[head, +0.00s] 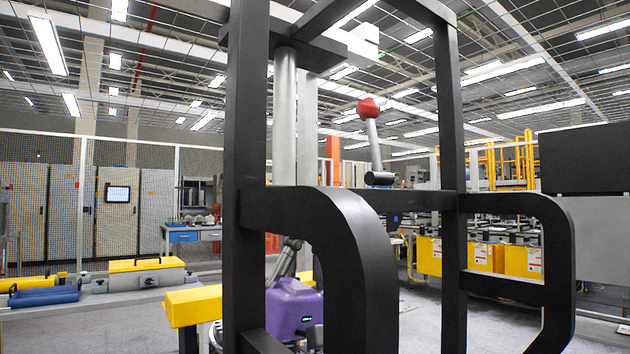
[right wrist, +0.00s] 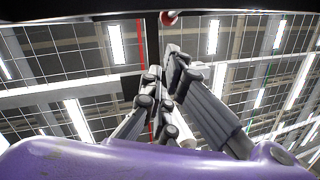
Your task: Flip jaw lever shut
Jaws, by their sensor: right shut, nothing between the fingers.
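The jaw lever (head: 376,147) is a grey rod with a red knob (head: 369,107), standing nearly upright and leaning slightly left above a dark pivot in the head view. A small red piece, probably the knob, shows at the top edge of the right wrist view (right wrist: 169,17). My right gripper (head: 293,243) points upward, its purple body low behind the black frame, below and left of the lever. In the right wrist view its fingers (right wrist: 172,62) are together and empty, apart from the red piece. My left gripper is not in view.
A thick black frame (head: 455,120) with uprights and rounded arms (head: 345,215) fills the foreground and partly hides my right arm. A silver cylinder (head: 284,115) stands behind its left upright. Yellow-topped units (head: 146,265) lie left; yellow bins (head: 523,262) stand right.

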